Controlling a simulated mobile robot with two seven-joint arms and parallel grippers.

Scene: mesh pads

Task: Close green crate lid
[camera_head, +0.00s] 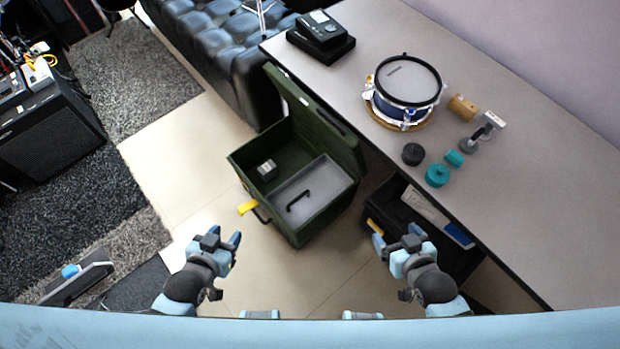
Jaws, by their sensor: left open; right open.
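The green crate (318,222) stands on the floor in the middle of the camera_head view. Its lid (312,115) is open and stands up along the far right side, next to the table edge. Inside are a grey tray (325,179) with a dark handle and a small grey object (267,168). A yellow tag (247,208) is on its near left side. My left gripper (225,243) is open and empty, below and left of the crate. My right gripper (393,243) is open and empty, below and right of it, near the black bin. Neither touches the lid.
The table (540,200) on the right carries a blue drum (405,88), a black device (321,35), dark and teal round pieces (438,175) and a wooden cylinder (462,106). A black bin (455,258) stands by its edge. A black couch (235,60) is behind the crate. Floor (180,185) left of it is clear.

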